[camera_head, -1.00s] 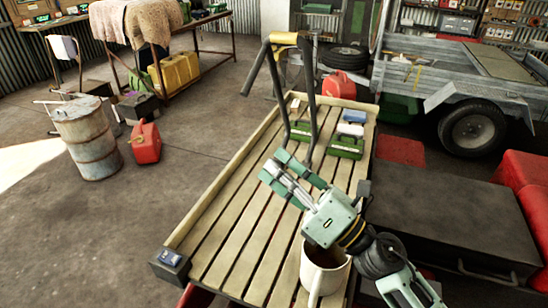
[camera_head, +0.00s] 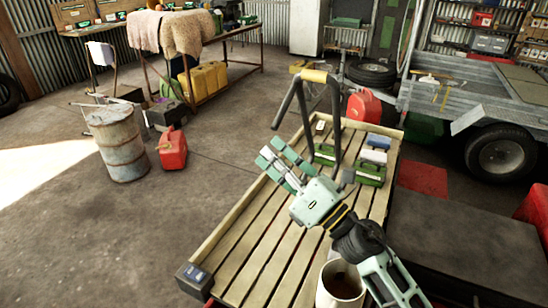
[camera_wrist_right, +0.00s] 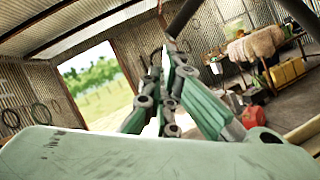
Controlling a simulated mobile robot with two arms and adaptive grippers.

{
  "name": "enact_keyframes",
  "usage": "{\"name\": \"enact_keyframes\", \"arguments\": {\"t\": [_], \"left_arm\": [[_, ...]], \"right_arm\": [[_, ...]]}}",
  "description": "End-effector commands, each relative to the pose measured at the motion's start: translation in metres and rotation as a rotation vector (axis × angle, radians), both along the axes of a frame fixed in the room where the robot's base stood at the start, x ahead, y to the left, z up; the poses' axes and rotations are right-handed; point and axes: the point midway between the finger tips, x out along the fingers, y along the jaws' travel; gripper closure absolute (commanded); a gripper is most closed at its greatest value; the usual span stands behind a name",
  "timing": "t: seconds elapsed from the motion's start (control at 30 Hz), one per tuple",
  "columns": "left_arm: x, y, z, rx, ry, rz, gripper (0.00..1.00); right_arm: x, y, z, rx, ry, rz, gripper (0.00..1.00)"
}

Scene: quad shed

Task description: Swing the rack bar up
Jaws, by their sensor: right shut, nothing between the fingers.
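My right gripper (camera_head: 272,154) is shut and empty. Its green fingers point up and left, below and left of the bar's legs in the head view; I cannot tell whether they touch it. In the right wrist view the closed fingers (camera_wrist_right: 165,75) show with a dark tube (camera_wrist_right: 184,17) just above them. My left gripper is not in view.
Green cases (camera_head: 370,173) lie on the rack's far right. A white mug (camera_head: 326,296) stands near its front, beside my right arm. A red jerrycan (camera_head: 172,150) and a rusty drum (camera_head: 118,147) stand left. A trailer (camera_head: 470,75) is behind right.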

Motion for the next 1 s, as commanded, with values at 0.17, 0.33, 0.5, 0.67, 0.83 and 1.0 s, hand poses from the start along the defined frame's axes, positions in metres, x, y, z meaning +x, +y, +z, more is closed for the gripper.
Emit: {"name": "enact_keyframes", "arguments": {"t": [0.17, 0.33, 0.5, 0.67, 0.83, 1.0], "left_arm": [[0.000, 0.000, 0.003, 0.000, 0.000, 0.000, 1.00], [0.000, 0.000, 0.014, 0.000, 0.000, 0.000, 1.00], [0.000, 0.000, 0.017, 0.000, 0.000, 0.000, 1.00], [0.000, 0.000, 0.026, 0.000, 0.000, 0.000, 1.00], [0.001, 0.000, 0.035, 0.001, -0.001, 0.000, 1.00], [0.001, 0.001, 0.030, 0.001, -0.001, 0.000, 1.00]], "right_arm": [[0.002, -0.001, 0.003, 0.002, 0.005, 0.000, 1.00], [0.012, -0.005, 0.014, 0.016, 0.039, -0.001, 1.00], [0.018, -0.008, 0.018, 0.025, 0.060, -0.001, 1.00], [0.027, -0.012, 0.027, 0.038, 0.091, 0.000, 1.00], [0.050, -0.021, 0.043, 0.052, 0.124, -0.003, 1.00], [0.088, -0.037, 0.062, 0.051, 0.121, -0.003, 1.00]]}}
